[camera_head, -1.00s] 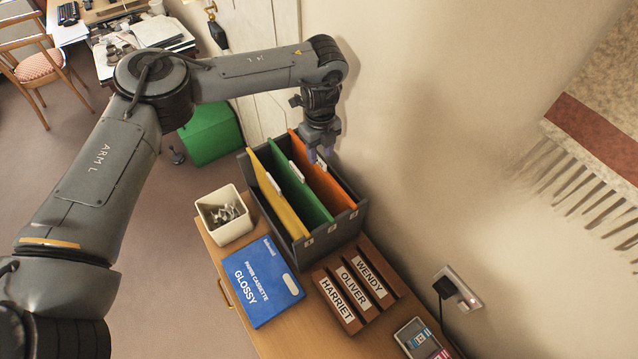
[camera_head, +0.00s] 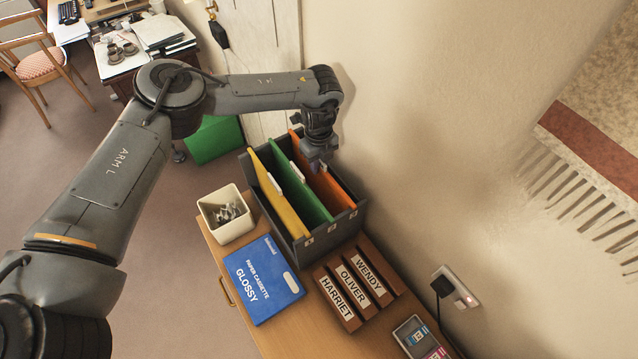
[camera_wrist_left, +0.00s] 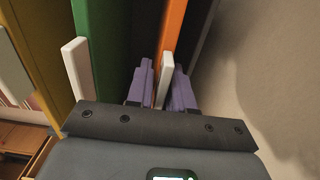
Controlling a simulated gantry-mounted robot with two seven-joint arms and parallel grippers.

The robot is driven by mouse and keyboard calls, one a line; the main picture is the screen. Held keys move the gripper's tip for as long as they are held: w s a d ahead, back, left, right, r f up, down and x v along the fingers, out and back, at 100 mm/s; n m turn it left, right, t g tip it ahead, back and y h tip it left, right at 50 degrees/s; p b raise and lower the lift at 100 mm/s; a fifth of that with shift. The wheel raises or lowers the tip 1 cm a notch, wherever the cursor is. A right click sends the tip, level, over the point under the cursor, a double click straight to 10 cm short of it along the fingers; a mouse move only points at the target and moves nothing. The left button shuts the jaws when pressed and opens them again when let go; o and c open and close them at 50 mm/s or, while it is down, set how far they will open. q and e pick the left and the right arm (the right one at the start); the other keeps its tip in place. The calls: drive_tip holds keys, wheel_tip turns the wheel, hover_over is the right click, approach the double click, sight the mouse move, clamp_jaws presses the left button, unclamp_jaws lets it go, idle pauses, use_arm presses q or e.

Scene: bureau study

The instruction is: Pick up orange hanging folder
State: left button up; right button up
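The orange hanging folder (camera_head: 336,191) stands upright in a dark file box, in the slot nearest the wall. In the left wrist view its orange sheet (camera_wrist_left: 173,28) runs upward from a white tab (camera_wrist_left: 165,80). My left gripper (camera_head: 319,167) is down at the folder's top edge. In the wrist view its two purple fingers (camera_wrist_left: 163,88) are on either side of the white tab, with a narrow gap showing at the left finger. It looks open around the tab. The fingertips' depth is hard to judge. My right gripper is not in view.
A green folder (camera_head: 303,194) and a yellow folder (camera_head: 276,197) stand beside it in the dark box (camera_head: 336,231). The wall (camera_head: 420,150) is close on the right. A white bin (camera_head: 226,215), blue paper cassette (camera_head: 262,280) and name blocks (camera_head: 355,283) are nearby.

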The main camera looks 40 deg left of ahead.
use_arm(q)
clamp_jaws()
drive_tip(key=shift+r, duration=0.7)
wheel_tip(320, 180, up, 10)
drive_tip(key=shift+w+b, duration=0.1)
drive_tip(key=shift+b, duration=0.5)
wheel_tip(320, 180, up, 17)
drive_tip(key=p, duration=0.3)
drive_tip(key=shift+f, duration=0.2)
